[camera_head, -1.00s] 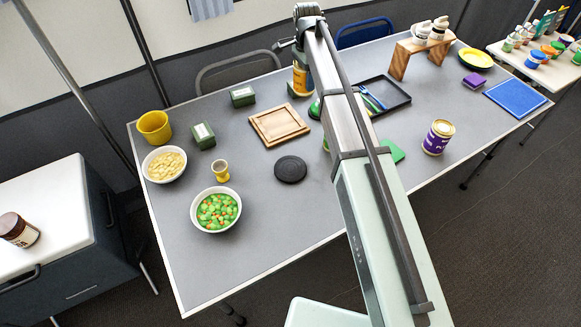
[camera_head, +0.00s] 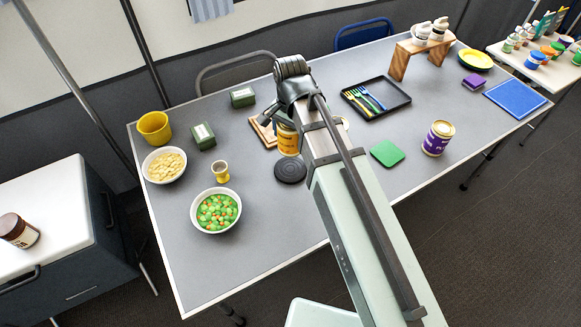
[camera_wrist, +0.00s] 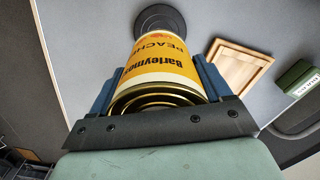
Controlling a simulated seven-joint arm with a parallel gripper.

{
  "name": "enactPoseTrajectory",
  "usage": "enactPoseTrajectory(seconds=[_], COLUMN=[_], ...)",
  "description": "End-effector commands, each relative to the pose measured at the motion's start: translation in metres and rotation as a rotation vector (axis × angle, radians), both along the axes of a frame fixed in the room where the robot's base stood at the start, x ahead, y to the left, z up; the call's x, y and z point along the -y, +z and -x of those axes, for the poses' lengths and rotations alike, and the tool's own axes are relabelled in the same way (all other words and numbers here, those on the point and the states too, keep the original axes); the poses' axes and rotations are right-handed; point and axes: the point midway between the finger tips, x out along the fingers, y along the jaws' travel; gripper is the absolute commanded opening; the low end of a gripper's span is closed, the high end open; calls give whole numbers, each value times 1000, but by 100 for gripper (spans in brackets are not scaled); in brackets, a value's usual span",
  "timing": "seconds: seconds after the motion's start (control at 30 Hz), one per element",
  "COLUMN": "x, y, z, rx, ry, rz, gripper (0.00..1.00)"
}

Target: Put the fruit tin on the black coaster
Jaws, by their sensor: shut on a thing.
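The fruit tin (camera_head: 288,141) has a yellow and white label, and "Peach" can be read on it in the wrist view (camera_wrist: 165,52). My gripper (camera_head: 290,112) is shut on it, with a blue finger on each side of the tin in the wrist view (camera_wrist: 157,84). The round black coaster (camera_head: 290,174) lies flat on the grey table. The tin overlaps the coaster's far edge in the head view and hides part of it in the wrist view (camera_wrist: 160,13). I cannot tell how high the tin is above the table.
A wooden board (camera_head: 262,133) lies just behind the tin. An egg cup (camera_head: 221,171) and a bowl of peas and carrots (camera_head: 216,211) stand left of the coaster. A green coaster (camera_head: 387,153), a purple tin (camera_head: 437,138) and a cutlery tray (camera_head: 392,91) are to the right.

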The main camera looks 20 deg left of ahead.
Motion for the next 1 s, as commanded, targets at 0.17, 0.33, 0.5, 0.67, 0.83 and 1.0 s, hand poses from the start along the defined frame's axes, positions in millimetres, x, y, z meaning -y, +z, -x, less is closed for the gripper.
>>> enactPoseTrajectory(seconds=[0.17, 0.33, 0.5, 0.67, 0.83, 1.0], x=[0, 0, 0, 0, 0, 0], y=[-7, -27, -49, -59, -69, -88], z=[0, 0, 0, 0, 0, 0], rx=[0, -1, -1, 0, -1, -1], ry=[23, 23, 22, 22, 22, 22], rz=[0, 1, 1, 0, 1, 1], gripper=[27, 27, 27, 27, 27, 27])
